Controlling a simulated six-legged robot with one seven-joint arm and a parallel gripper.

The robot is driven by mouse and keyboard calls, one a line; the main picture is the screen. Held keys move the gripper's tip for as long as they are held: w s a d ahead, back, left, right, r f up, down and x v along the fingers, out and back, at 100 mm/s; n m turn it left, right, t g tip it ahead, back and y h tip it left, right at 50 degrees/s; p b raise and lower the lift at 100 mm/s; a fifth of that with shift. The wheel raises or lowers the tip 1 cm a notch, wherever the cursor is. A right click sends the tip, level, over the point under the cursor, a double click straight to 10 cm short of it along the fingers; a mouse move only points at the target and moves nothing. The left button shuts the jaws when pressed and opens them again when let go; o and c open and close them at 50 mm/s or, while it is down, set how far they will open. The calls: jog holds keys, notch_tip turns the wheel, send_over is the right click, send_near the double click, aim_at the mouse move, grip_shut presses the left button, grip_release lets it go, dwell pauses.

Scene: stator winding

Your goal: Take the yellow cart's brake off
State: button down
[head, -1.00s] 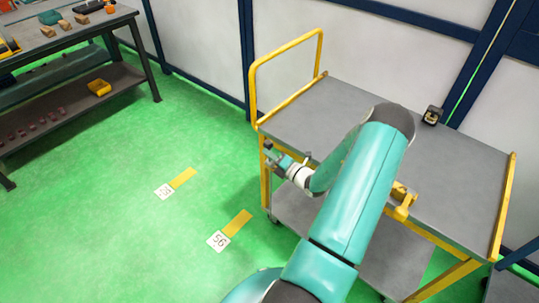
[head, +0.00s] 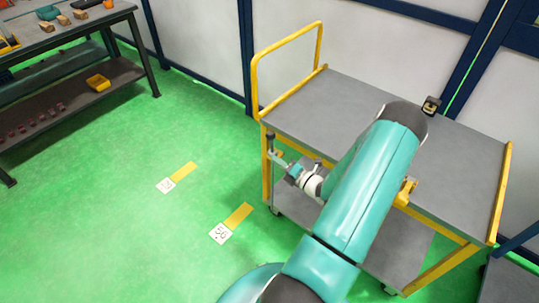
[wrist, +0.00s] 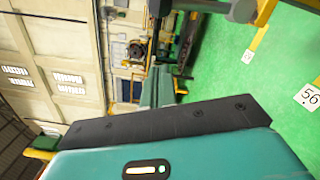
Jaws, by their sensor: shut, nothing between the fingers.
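The yellow cart (head: 318,92) has a yellow frame and a grey top, with a yellow handle at its left end. A yellow fitting (head: 405,191) sits on its front edge, partly hidden behind my arm. My gripper (head: 274,153) is shut and empty at the cart's front left corner, in front of the yellow leg. A small dark upright piece shows at its tip; I cannot tell whether it is a fingertip or a brake lever. In the wrist view a yellow bar (wrist: 265,11) shows at the top beside dark parts. Contact cannot be told.
My arm covers the middle of the cart's front side. A small dark box (head: 431,105) stands at the cart's back edge, near the wall. A workbench (head: 88,30) with parts is at the upper left. Green floor with numbered markers (head: 221,234) is clear left of the cart.

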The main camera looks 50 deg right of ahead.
jog(key=shift+s, duration=2.3)
jog(key=shift+w, duration=0.1)
jog(key=w+a+r+n+g+y, duration=0.3)
jog(key=a+r+n+g+y, duration=0.4)
jog(key=a+n, duration=0.55)
jog(key=w+a+r+n+g+y, duration=0.3)
jog(key=a+r+n+g, duration=0.3)
jog(key=a+r+n, duration=0.5)
jog(key=s+a+r+n+h, duration=0.5)
jog(key=a+r+n, duration=0.2)
jog(key=n, duration=0.6)
jog(key=s+a+r+n+h, duration=0.5)
jog(key=a+r+n, duration=0.2)
jog(key=n, duration=0.6)
jog(key=shift+a+r, duration=0.2)
jog(key=shift+r, duration=0.4)
jog(key=shift+s+d, duration=0.15)
jog(key=shift+d, duration=0.05)
